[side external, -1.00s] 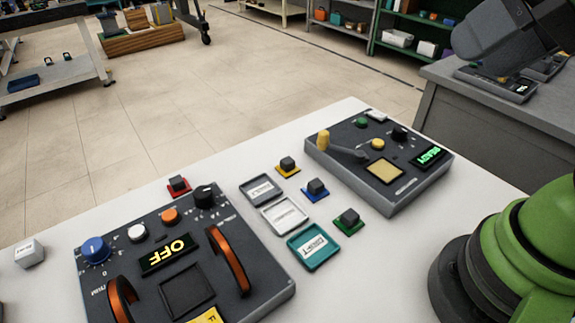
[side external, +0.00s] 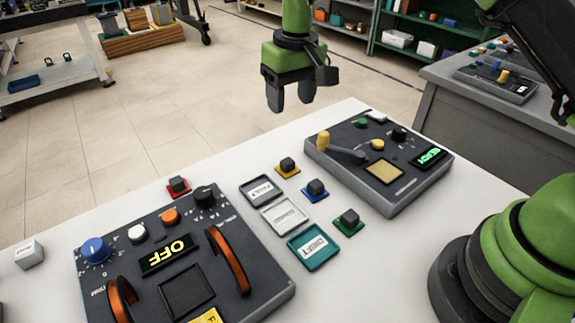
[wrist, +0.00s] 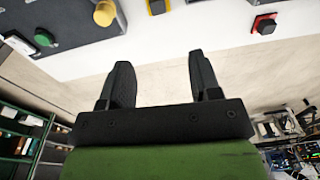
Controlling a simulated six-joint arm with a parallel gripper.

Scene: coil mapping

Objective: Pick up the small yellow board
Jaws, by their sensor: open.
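The small yellow board (side external: 288,169) lies flat on the white table, with a dark block standing on it. Part of it shows at the top edge of the wrist view (wrist: 157,6). My gripper (side external: 291,98) hangs above and behind it, near the table's far edge, with its fingers apart and nothing between them. In the wrist view my gripper (wrist: 158,78) is also open and empty.
Blue (side external: 315,190), green (side external: 348,222) and red (side external: 178,187) boards lie nearby.

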